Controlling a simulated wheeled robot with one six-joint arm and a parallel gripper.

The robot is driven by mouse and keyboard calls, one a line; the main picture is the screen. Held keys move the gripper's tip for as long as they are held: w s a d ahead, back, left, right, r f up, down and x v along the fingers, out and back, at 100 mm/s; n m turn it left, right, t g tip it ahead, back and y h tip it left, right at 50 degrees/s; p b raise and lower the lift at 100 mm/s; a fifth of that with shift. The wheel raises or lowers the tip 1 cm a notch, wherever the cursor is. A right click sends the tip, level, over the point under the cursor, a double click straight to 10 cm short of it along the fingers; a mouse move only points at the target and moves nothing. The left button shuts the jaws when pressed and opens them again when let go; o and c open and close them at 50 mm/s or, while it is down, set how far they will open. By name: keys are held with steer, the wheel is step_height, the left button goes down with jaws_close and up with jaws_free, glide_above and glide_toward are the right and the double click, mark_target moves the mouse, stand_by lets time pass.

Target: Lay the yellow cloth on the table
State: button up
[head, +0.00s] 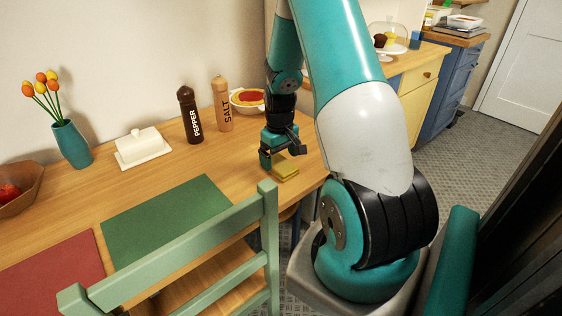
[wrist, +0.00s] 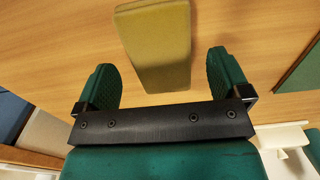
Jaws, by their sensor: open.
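The yellow cloth (head: 285,168) is a small folded block lying on the wooden table (head: 170,178) near its right end. It also shows in the wrist view (wrist: 158,45), just beyond and between my two fingers. My gripper (head: 280,160) is over the table right beside the cloth, pointing down. In the wrist view my gripper (wrist: 162,85) is open, with its teal fingers spread on either side of the cloth's near end. I cannot tell whether a finger touches the cloth.
A green placemat (head: 165,222) and red placemat (head: 55,276) lie left. A green chair (head: 190,250) stands at the front edge.

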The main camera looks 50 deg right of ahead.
mark_target(280, 163)
step_height(280, 163, up, 10)
steer(key=w+a+r+n+t+y, duration=0.15)
steer(key=a+r, duration=0.25)
steer(key=a, duration=0.6)
steer(key=a+r+n, duration=0.3)
steer(key=a+r, duration=0.1)
steer(key=a, duration=0.6)
steer(key=s+a+r+n+y, duration=0.1)
steer(key=s+a+r+n, duration=0.1)
steer(key=s+a, duration=0.6)
steer(key=s+a+r+n+g+y, duration=0.1)
steer(key=s+a+r+n, duration=0.2)
steer(key=s+a, duration=0.5)
steer(key=shift+a+y, duration=0.35)
steer(key=shift+a, duration=0.9)
steer(key=shift+s+a+g, duration=0.1)
steer(key=shift+g, duration=0.15)
